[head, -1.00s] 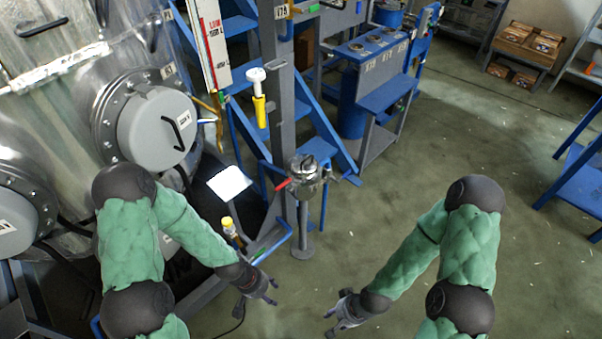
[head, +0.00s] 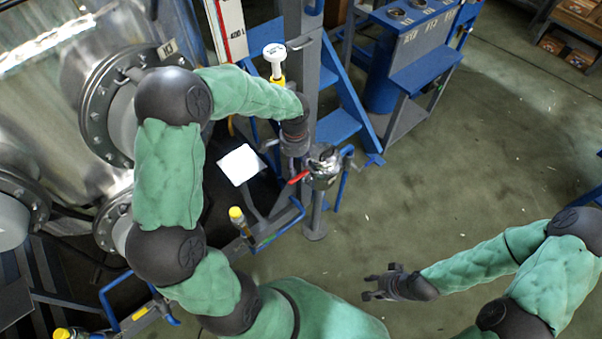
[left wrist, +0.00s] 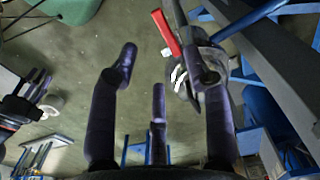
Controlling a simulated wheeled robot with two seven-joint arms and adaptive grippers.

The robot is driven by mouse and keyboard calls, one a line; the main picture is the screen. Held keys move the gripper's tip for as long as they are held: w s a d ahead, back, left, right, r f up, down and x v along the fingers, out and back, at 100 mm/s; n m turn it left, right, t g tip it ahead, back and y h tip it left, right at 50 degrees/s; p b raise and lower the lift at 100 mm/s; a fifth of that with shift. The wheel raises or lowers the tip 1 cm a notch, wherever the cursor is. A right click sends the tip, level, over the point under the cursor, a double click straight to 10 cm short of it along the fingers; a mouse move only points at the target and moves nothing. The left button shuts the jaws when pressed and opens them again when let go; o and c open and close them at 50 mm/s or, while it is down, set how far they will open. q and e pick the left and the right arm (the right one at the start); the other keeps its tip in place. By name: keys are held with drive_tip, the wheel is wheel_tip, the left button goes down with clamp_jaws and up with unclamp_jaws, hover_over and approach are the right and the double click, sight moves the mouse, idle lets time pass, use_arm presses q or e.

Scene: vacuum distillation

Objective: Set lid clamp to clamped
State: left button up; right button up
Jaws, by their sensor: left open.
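A small metal vessel with a round lid (head: 325,160) stands on a grey post. A red clamp handle (head: 298,178) sticks out at its left side. In the left wrist view the red handle (left wrist: 167,32) and the shiny vessel (left wrist: 198,58) are at the top, right of centre. My left gripper (head: 294,150) hangs just left of the lid in the head view, its fingertips hard to make out. In the left wrist view its fingers (left wrist: 163,70) are spread and empty, one overlapping the vessel. My right gripper (head: 372,284) is empty with fingers apart, low over the floor.
A grey upright column (head: 300,70) and blue steps (head: 338,125) stand close behind the vessel. A white panel (head: 241,165) and a yellow-capped item (head: 237,214) are to its left. A large steel tank (head: 60,90) fills the left. The floor at right is clear.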

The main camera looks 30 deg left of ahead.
sight(296, 180)
use_arm(q)
wheel_tip(296, 180, down, 9)
drive_tip(key=b, duration=0.3)
drive_tip(key=shift+f, duration=0.15)
clamp_jaws()
